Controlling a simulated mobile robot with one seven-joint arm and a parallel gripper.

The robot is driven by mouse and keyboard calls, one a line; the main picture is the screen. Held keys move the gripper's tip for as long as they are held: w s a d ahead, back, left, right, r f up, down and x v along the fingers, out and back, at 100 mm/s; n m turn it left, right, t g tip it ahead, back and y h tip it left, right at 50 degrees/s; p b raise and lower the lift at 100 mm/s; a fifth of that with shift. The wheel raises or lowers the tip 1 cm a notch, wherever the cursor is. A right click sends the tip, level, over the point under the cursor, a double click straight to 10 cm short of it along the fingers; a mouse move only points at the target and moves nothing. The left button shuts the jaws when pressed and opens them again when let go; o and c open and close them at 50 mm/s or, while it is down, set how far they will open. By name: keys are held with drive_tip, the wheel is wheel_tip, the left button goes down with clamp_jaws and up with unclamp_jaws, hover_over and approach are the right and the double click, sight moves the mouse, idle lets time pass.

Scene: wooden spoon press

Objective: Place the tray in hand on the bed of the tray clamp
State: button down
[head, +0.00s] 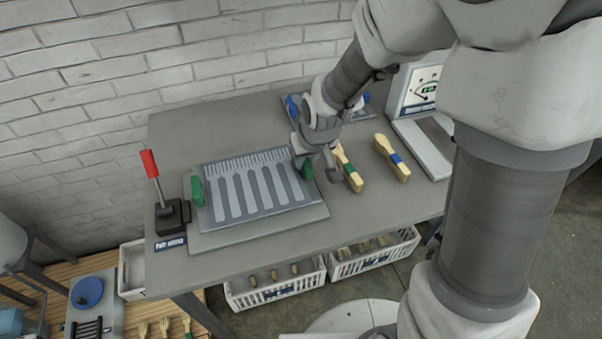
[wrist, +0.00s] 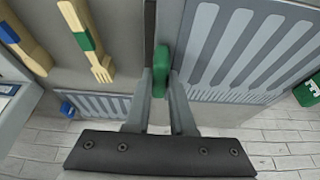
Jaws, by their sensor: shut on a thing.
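The tray (head: 237,204) is a grey plate with several spoon-shaped slots, a comb-like row of slits along its back and a green handle at each end. My gripper (head: 311,158) is shut on its right green handle (head: 307,169). In the wrist view the handle (wrist: 161,64) sits between the fingers (wrist: 160,88), and the tray (wrist: 237,45) extends to the right. The tray clamp's bed (head: 262,232) is a pale grey plate under the tray, showing along the front and right. I cannot tell whether the tray touches it. The clamp's red-handled lever (head: 150,164) stands upright at the left.
Behind my gripper lies another tray with blue handles (head: 292,106). Wooden utensil bundles with green (head: 347,168) and blue (head: 392,158) bands lie to the right. A device with a dial (head: 424,88) stands beyond them. White crates (head: 275,290) sit below the table.

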sight(302, 172)
drive_tip(key=shift+a+f, duration=0.4)
drive_tip(key=shift+a, duration=0.15)
drive_tip(key=shift+w+f+b, duration=0.1)
drive_tip(key=shift+f+b, duration=0.4)
drive_tip(key=shift+f, duration=1.4)
drive_tip(key=shift+f, duration=0.2)
drive_tip(key=c, duration=0.8)
unclamp_jaws()
drive_tip(key=shift+o, duration=0.2)
drive_tip(key=shift+r, duration=0.15)
